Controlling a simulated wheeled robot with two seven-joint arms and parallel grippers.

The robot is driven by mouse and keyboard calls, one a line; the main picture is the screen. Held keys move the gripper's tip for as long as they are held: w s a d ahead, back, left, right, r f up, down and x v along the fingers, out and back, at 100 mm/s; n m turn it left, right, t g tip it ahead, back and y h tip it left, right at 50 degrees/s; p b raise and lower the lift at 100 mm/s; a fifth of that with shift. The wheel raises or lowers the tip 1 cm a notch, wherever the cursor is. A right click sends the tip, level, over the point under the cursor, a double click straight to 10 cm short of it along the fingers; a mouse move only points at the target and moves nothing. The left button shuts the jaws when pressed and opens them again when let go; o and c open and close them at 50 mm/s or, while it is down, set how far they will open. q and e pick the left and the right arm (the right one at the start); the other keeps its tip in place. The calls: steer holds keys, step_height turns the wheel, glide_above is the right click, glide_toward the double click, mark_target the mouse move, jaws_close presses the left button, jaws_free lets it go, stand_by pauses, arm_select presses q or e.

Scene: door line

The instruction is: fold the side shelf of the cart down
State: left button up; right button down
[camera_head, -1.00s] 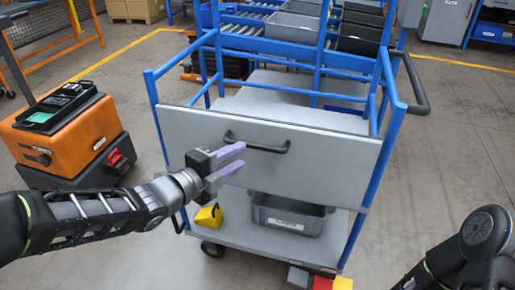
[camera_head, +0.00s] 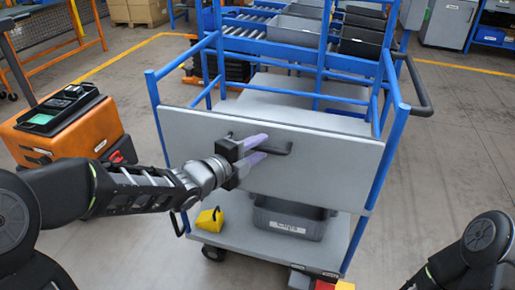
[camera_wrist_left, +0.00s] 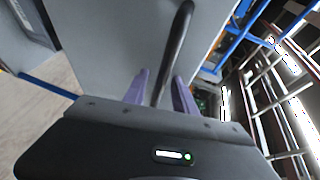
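The side shelf (camera_head: 325,175) is a flat grey panel standing upright across the near side of the blue-framed cart (camera_head: 152,88). A black bar handle (camera_head: 283,148) is on its face; it also shows in the left wrist view (camera_wrist_left: 178,45). My left gripper (camera_head: 264,146) is at the handle, with its purple fingers open. In the left wrist view the fingers (camera_wrist_left: 161,82) stand on both sides of the bar, with gaps visible. The gripper hides part of the handle in the head view. My right gripper is out of view; only its arm shows at lower right.
The cart's lower deck (camera_head: 235,238) carries a grey bin (camera_head: 290,222) and a yellow object (camera_head: 208,220). An orange and black machine (camera_head: 62,130) stands at left. A black push handle (camera_head: 420,90) sticks out at the cart's right. Floor to the right is clear.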

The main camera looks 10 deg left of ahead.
arm_select(q)
jaws_close()
stand_by(1.2)
